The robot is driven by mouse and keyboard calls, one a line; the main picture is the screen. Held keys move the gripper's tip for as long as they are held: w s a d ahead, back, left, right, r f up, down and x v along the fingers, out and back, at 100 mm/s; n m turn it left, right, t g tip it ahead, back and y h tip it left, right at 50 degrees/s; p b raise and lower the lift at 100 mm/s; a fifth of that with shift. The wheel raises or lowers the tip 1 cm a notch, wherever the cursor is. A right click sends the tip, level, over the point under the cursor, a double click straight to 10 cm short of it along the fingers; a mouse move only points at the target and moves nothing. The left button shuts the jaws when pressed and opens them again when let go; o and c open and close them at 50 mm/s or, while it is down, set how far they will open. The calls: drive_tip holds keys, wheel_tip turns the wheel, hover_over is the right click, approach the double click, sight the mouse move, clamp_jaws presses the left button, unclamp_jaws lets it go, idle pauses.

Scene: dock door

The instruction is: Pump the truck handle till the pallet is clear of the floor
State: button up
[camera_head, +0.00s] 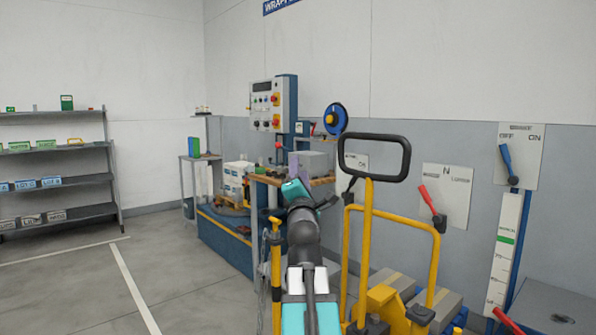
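The truck handle (405,158) is a black rounded loop on top of a yellow upright shaft (367,235), right of centre. The shaft looks near vertical. The yellow truck body (388,303) is low in the picture, partly cut off by the bottom edge. My arm rises from the bottom centre, and my gripper (328,203) is at its end, left of the shaft and lower than the loop. It looks apart from the handle. Its fingers are small and dark, so I cannot tell whether they are open. No pallet or forks can be made out clearly.
A yellow tubular frame (436,262) stands around the shaft. Behind my arm are a workbench (322,181) and a control panel (268,105). Wall plates with a red lever (427,200) and a blue lever (507,163) are at right. Shelves (60,185) stand far left; the left floor is clear.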

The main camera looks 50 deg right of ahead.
drive_tip(key=b+v, duration=1.2)
drive_tip(key=b, duration=0.2)
drive_tip(key=shift+w, duration=0.15)
idle(1.0)
drive_tip(key=shift+a, duration=0.2)
idle(0.5)
